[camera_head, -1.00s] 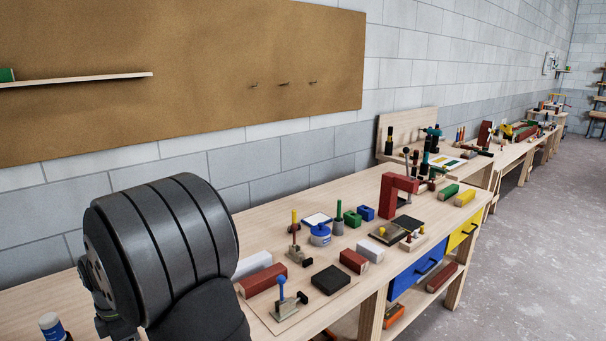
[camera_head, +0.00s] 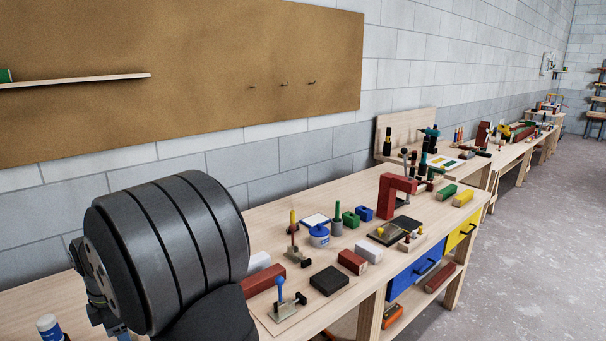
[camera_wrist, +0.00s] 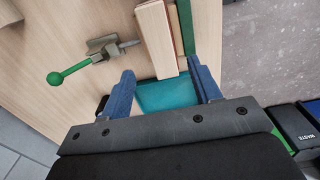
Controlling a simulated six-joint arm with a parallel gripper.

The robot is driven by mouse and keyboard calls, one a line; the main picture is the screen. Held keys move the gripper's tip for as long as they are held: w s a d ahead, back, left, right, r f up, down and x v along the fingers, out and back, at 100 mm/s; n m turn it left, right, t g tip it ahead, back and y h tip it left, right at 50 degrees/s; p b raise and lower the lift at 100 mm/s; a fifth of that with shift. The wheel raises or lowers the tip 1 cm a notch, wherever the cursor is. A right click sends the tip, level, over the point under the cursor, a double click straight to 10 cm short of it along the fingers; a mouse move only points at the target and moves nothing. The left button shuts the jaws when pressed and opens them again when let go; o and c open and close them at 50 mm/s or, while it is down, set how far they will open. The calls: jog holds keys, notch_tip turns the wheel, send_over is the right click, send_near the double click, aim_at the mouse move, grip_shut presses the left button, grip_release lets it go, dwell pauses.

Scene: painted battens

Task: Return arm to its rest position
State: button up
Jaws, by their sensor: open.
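My gripper (camera_wrist: 165,90) shows in the wrist view with its two blue fingers spread apart, open, with no object held between them. Past the fingertips lie a pale wooden batten (camera_wrist: 157,38) and a dark green strip (camera_wrist: 186,25) beside it. A teal surface (camera_wrist: 165,95) shows between the fingers; I cannot tell what it is. In the head view my large dark arm link fills the lower left, and the gripper itself is not seen there.
A green-handled toggle clamp (camera_wrist: 95,52) stands left of the fingers. A bin marked WASTE (camera_wrist: 298,125) is at lower right. In the head view the workbench (camera_head: 345,195) holds a red clamp-shaped block (camera_head: 393,193), a black block (camera_head: 329,280) and several coloured blocks. Floor at right is clear.

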notch_tip(320, 180, up, 6)
jog(key=f, duration=0.1)
notch_tip(320, 180, down, 12)
jog(key=shift+f, duration=0.1)
notch_tip(320, 180, up, 5)
jog(key=shift+w+f, duration=0.1)
jog(key=shift+f, duration=0.05)
jog(key=w+d+r, duration=0.4)
jog(key=d+r, duration=0.3)
jog(key=d, duration=0.4)
jog(key=w+d+f, duration=0.1)
jog(key=w+f, duration=0.2)
jog(key=w, duration=0.8)
jog(key=w+f, duration=0.3)
jog(key=w, duration=0.7)
jog(key=shift+n, duration=0.5)
jog(key=a+f, duration=0.3)
jog(key=a, duration=0.2)
jog(key=a+f, duration=0.2)
jog(key=a, duration=0.1)
jog(key=shift+f, duration=0.35)
jog(key=shift+d, duration=0.1)
